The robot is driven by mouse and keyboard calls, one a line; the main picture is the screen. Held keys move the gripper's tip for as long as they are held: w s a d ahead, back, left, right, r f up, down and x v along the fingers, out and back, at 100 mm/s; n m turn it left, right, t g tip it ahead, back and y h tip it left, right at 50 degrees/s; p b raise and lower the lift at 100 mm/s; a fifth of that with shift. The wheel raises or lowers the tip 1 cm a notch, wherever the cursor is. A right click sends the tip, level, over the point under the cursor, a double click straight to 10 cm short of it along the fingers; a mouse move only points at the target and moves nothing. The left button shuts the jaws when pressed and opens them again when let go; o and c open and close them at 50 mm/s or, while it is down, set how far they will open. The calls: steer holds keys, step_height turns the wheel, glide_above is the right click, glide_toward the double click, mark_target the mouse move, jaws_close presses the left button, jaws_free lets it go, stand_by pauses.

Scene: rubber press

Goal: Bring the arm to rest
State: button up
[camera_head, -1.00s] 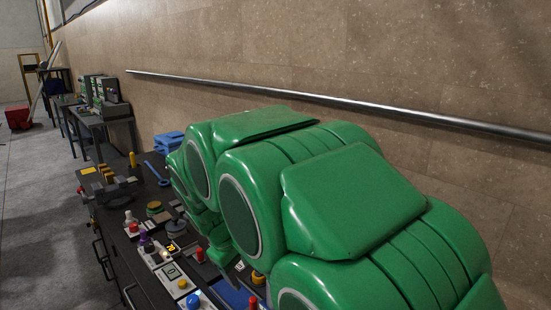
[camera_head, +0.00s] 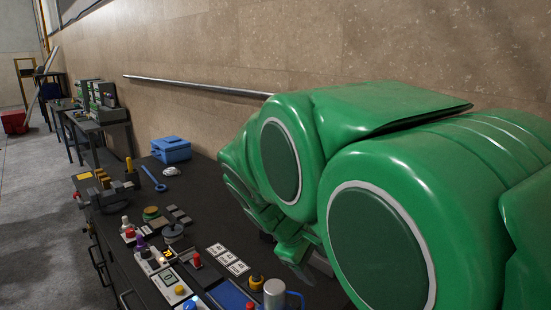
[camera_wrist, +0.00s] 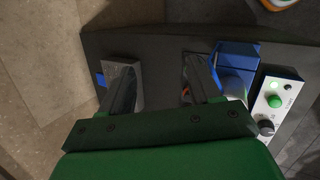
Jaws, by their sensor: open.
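My green arm fills the right half of the head view, folded above the right part of the dark workbench (camera_head: 205,215). My gripper (camera_wrist: 158,85) shows in the wrist view, with its two dark fingers apart. No object is visible held between the fingers, and dark bench top shows in the gap. In the head view the fingertips are hard to make out behind the arm links.
A blue toolbox (camera_head: 171,150) and a blue wrench (camera_head: 161,181) lie at the bench's back. Several buttons, knobs and small parts line its front, with white cards (camera_head: 228,258) nearer the arm. A metal rail (camera_head: 190,85) runs along the wall. Other tables (camera_head: 98,120) stand further off.

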steer(key=s+d+f+m+g+y, duration=0.1)
steer(key=s+d+m, duration=0.1)
steer(key=s, duration=0.7)
steer(key=s+d+f+m+g+y, duration=0.1)
steer(key=s+d+f+m+y, duration=0.1)
steer(key=s+m, duration=0.3)
steer(key=s+d+f+m+g+y, duration=0.2)
steer(key=s+m, duration=0.1)
steer(key=s, duration=1)
steer(key=shift+d+f, duration=0.15)
steer(key=shift+d, duration=0.25)
